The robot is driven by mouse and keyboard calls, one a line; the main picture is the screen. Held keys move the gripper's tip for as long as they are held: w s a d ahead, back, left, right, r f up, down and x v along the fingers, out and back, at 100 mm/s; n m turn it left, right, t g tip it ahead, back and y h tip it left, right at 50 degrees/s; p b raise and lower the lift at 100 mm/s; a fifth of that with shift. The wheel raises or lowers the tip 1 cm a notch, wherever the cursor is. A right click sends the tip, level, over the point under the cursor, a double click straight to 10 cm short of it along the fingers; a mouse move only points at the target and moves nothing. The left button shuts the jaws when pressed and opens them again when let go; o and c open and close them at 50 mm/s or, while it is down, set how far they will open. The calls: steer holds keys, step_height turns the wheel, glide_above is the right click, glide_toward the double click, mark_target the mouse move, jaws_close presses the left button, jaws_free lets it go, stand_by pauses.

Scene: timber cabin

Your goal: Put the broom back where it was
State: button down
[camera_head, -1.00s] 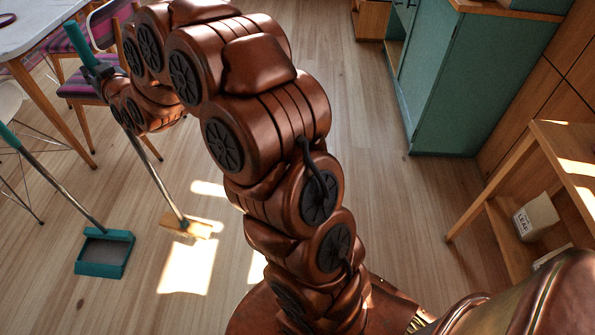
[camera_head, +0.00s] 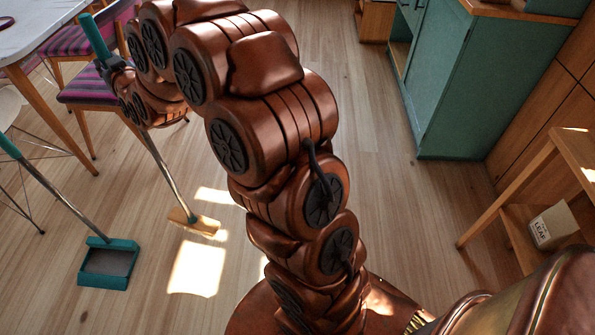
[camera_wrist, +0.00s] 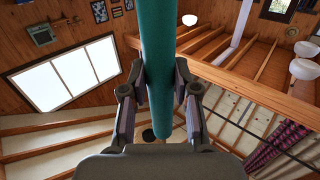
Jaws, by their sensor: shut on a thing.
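The broom has a teal grip (camera_head: 95,38), a thin metal stick (camera_head: 165,172) and a pale yellow head (camera_head: 194,222). It leans, with its head at or just above the floor; I cannot tell if it touches. My gripper (camera_head: 112,72), partly hidden by my arm, is shut on the teal grip. In the wrist view my gripper's fingers (camera_wrist: 159,95) press on both sides of the grip (camera_wrist: 158,40).
A teal long-handled dustpan (camera_head: 108,278) stands left of the broom. A white table (camera_head: 35,25) and striped chairs (camera_head: 88,88) are at upper left. A green cabinet (camera_head: 455,95) and a wooden shelf (camera_head: 545,160) stand right. The floor in the middle is clear.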

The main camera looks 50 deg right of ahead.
steer(key=s+d+m+g+h+b, duration=0.25)
steer(key=s+d+m+h, duration=0.2)
steer(key=s+d, duration=0.6)
steer(key=s+d+m+g+h+b, duration=0.25)
steer(key=s+d+h, duration=0.3)
steer(key=d, duration=0.95)
steer(key=s+d+f+m+g+h+b, duration=0.1)
steer(key=s+d+m+g+h+b, duration=0.15)
steer(key=s+d, duration=0.4)
steer(key=s+d+m+g+h+b, duration=0.1)
steer(key=s+d+m+g+h, duration=0.2)
steer(key=s, duration=0.7)
steer(key=s+d+f+m+g+h+b, duration=0.1)
steer(key=s+d+m+g+b, duration=0.1)
steer(key=s+d+g, duration=0.45)
steer(key=w+d+f+t, duration=0.3)
steer(key=w+d+f, duration=0.1)
steer(key=w+d, duration=0.5)
steer(key=shift+w+d+f+p, duration=0.2)
steer(key=shift+d+f+p, duration=0.15)
steer(key=shift+d, duration=0.45)
steer(key=shift+f, duration=0.25)
steer(key=c, duration=0.9)
jaws_free()
